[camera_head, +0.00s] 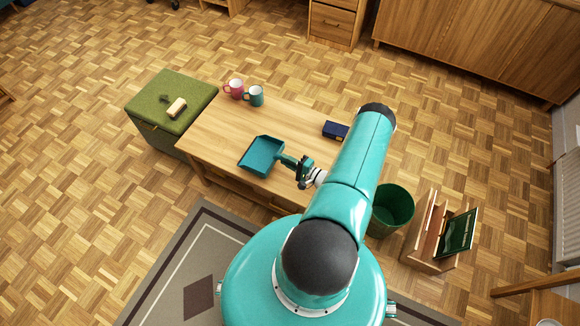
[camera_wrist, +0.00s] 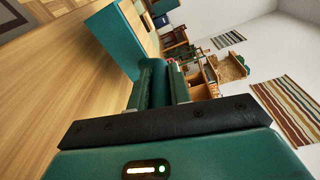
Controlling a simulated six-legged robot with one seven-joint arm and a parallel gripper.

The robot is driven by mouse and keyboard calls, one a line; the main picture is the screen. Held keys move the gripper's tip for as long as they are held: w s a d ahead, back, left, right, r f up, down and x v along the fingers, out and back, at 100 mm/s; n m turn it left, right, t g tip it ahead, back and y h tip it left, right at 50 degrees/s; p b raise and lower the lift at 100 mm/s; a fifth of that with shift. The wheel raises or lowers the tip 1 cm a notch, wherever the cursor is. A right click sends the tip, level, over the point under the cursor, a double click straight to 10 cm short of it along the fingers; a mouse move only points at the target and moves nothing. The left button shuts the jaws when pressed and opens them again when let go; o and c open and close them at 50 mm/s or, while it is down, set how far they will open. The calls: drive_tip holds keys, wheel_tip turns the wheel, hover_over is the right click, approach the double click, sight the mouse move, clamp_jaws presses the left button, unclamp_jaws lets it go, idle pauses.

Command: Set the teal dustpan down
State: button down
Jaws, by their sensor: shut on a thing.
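The teal dustpan (camera_head: 263,156) is over the near left part of the wooden table (camera_head: 215,125), its open pan side to the left and its handle toward my gripper. My gripper (camera_head: 301,170) is shut on the dustpan's handle. In the wrist view the teal dustpan (camera_wrist: 120,38) extends ahead of my gripper (camera_wrist: 165,90), with the pale wood surface beside it. I cannot tell whether the pan touches the tabletop or hangs just above it.
A pink mug (camera_head: 235,87) and a teal mug (camera_head: 255,96) stand at the table's back edge. A dark blue box (camera_head: 335,130) lies at the right. A green ottoman (camera_head: 172,98) adjoins the left side. A green bin (camera_head: 391,209) stands right. The table's middle is clear.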

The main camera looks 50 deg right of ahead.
drive_tip(key=shift+s+d+f, duration=0.15)
drive_tip(key=shift+f, duration=0.2)
drive_tip(key=shift+s+d+f, duration=0.1)
drive_tip(key=shift+s+f, duration=0.05)
drive_tip(key=shift+f, duration=0.75)
drive_tip(key=shift+s+d+f, duration=0.1)
drive_tip(key=shift+f, duration=0.9)
drive_tip(key=c, duration=1.3)
unclamp_jaws()
drive_tip(key=shift+s, duration=0.3)
drive_tip(key=s, duration=0.3)
drive_tip(key=s+d, duration=0.1)
drive_tip(key=s, duration=0.3)
drive_tip(key=s+d, duration=0.1)
drive_tip(key=s, duration=0.3)
drive_tip(key=shift+s+r, duration=0.1)
drive_tip(key=shift+r, duration=0.25)
